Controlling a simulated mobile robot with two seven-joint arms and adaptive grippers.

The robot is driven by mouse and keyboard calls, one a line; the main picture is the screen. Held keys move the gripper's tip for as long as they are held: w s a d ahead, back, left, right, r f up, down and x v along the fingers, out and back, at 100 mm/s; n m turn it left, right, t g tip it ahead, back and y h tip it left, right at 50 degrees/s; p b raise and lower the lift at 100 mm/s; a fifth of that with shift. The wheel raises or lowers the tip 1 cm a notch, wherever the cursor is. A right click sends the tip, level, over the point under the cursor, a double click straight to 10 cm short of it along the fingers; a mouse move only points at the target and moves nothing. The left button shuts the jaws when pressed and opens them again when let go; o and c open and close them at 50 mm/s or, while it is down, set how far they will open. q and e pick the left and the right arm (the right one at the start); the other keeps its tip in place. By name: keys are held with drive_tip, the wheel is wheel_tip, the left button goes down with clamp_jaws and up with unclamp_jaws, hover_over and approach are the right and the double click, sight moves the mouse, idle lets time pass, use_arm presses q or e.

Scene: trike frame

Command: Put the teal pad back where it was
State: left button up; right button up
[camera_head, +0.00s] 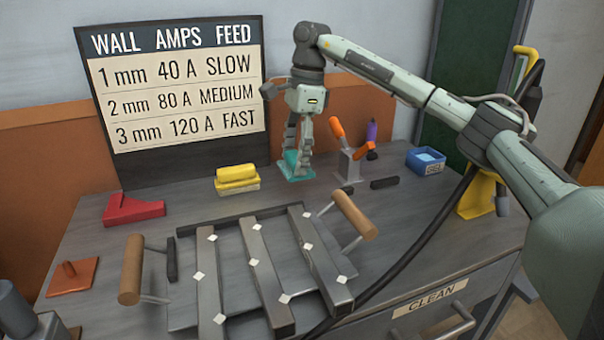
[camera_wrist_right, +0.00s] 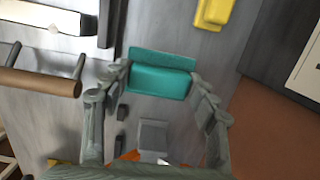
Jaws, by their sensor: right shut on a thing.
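The teal pad (camera_head: 300,172) is at the back of the grey workbench, between the yellow block and the orange-handled clamp. In the right wrist view the teal pad (camera_wrist_right: 160,82) shows a smooth thick part and a textured flat part along one side. My right gripper (camera_head: 297,155) points down from above and is shut on the pad. In the wrist view its fingers (camera_wrist_right: 160,74) stand on either side of the pad. The pad is at or very near the bench top; I cannot tell whether it touches.
A yellow block (camera_head: 237,178) is left of the pad, an orange-handled clamp (camera_head: 350,160) close on its right. A blue box (camera_head: 426,160) stands farther right. A metal frame with wooden handles (camera_head: 262,262) fills the front. A sign board (camera_head: 180,85) stands behind.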

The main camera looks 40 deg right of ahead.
sight(302, 190)
drive_tip(key=shift+d+f, duration=0.55)
drive_tip(key=shift+d, duration=0.35)
drive_tip(key=shift+f, duration=2.05)
drive_tip(key=shift+f, duration=0.2)
drive_tip(key=o, duration=1)
drive_tip(key=shift+r, duration=0.2)
wheel_tip(302, 190, up, 12)
drive_tip(key=d, duration=0.1)
drive_tip(key=shift+s+d, duration=0.25)
drive_tip(key=shift+d, duration=0.15)
